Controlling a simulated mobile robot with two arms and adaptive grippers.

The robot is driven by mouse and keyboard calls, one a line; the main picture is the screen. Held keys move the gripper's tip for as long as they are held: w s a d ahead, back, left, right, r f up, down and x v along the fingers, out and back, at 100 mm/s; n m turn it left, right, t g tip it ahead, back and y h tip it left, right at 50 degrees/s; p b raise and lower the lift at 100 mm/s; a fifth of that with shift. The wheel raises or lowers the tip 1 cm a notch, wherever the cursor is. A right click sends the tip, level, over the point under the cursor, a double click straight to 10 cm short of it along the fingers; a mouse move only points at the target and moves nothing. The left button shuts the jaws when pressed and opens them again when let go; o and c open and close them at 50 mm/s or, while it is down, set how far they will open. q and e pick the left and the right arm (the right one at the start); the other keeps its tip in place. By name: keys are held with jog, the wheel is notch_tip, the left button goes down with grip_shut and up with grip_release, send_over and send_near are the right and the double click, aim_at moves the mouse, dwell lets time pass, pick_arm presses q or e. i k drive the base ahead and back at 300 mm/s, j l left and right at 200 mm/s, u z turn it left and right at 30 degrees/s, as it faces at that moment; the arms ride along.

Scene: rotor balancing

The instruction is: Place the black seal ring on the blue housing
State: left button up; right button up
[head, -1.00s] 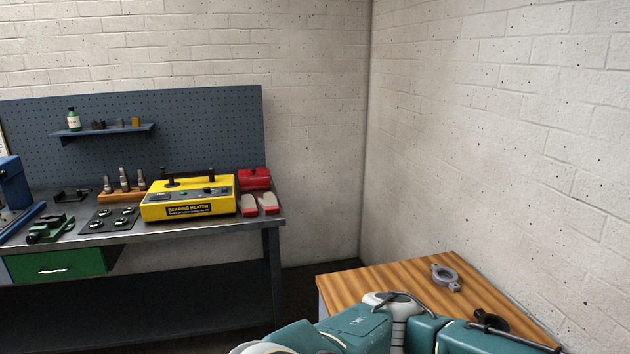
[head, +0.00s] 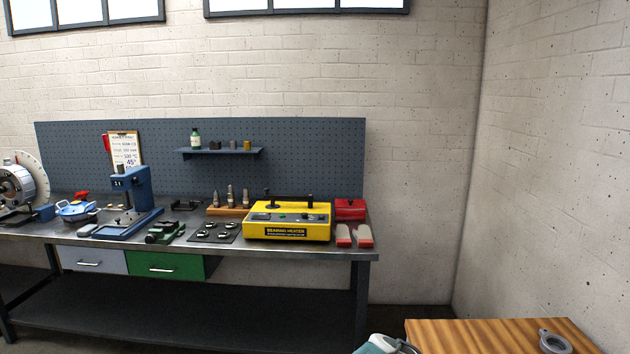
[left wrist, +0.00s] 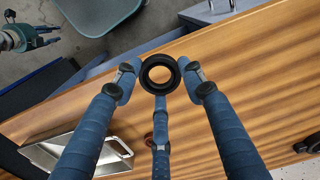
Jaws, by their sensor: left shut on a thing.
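In the left wrist view the black seal ring (left wrist: 145,80) is held between the blue fingers of my left gripper (left wrist: 160,76). The gripper is shut on it, with the wooden surface below. What looks like my right gripper (left wrist: 48,37) is small at the upper left of that view; I cannot tell how far its fingers are apart. A blue part with a red knob (head: 75,209) stands on the workbench at the left of the head view; I cannot tell whether it is the blue housing.
The grey workbench (head: 300,250) holds a blue press (head: 130,205), a yellow bearing heater (head: 288,222) and small tools. A wooden table (head: 470,335) at lower right carries a grey flanged ring (head: 554,342). A metal tray (left wrist: 118,150) shows in the wrist view.

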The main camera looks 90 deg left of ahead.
aim_at(76, 203)
jog(key=u, duration=0.4)
jog(key=j+u, duration=0.15)
jog(key=u, duration=0.3)
jog(key=k+j+u, duration=0.1)
jog(key=u, duration=0.3)
jog(key=j+u, duration=0.1)
jog(key=u, duration=0.75)
jog(key=i+j+u, duration=0.15)
jog(key=j+u, duration=0.35)
jog(key=i+j+u, duration=0.25)
jog(key=j+u, duration=0.25)
jog(key=i+j+u, duration=0.3)
jog(key=u, duration=0.15)
jog(key=i+j+u, duration=0.25)
jog(key=u, duration=0.25)
jog(key=i+j+u, duration=0.15)
jog(key=i, duration=0.6)
jog(key=i+j+u, duration=0.15)
jog(key=i, duration=0.6)
jog(key=k+l, duration=0.05)
